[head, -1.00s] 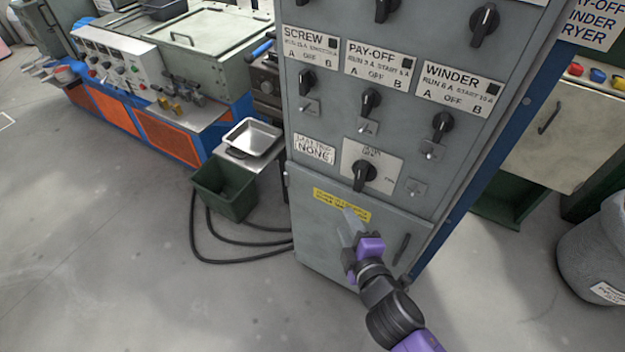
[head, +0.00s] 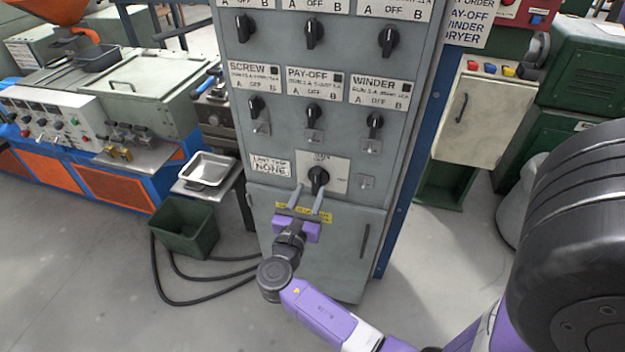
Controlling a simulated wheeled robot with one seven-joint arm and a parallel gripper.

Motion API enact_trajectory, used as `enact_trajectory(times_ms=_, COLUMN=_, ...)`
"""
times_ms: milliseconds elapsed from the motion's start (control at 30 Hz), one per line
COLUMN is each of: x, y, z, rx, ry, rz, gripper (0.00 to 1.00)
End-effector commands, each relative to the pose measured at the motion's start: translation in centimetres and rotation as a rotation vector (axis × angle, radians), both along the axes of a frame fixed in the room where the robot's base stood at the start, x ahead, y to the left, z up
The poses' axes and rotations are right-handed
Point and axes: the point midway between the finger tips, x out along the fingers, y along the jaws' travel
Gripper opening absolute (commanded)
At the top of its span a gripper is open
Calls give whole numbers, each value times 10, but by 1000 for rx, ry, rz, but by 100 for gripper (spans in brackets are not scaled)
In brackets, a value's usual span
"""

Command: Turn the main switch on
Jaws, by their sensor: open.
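The main switch (head: 318,179) is a black rotary knob on a pale plate (head: 337,172), low on the front of the grey control cabinet (head: 275,152). The plate's lettering is too small to read fully. The knob's pointer stands near upright, tilted slightly. My gripper (head: 307,198) is just below the knob, in front of the yellow label (head: 284,208). Its two grey fingers are spread apart and point up toward the knob, with nothing seen between them. I cannot tell whether the fingertips touch the panel.
Rows of other black knobs, labelled SCREW, PAY-OFF and WINDER (head: 375,122), sit above. A small table with a metal tray (head: 207,169) and a green bin (head: 183,228) stand left of the cabinet. Cables lie on the floor. A beige box (head: 478,112) is at right.

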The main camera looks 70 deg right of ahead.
Motion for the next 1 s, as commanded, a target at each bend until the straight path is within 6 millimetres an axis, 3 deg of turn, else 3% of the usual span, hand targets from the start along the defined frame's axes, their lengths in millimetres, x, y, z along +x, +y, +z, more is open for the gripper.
enact_trajectory(times_ms=300, x=4, y=-46, z=1, rx=1, ry=-3, rz=-1, gripper=42)
enact_trajectory(times_ms=700, x=4, y=-55, z=0, rx=2, ry=-3, rz=2, gripper=42)
enact_trajectory(times_ms=733, x=4, y=-55, z=0, rx=2, ry=-3, rz=2, gripper=40)
enact_trajectory(times_ms=933, x=5, y=-55, z=0, rx=2, ry=-3, rz=2, gripper=1)
enact_trajectory(times_ms=1000, x=4, y=-55, z=0, rx=2, ry=-3, rz=2, gripper=0)
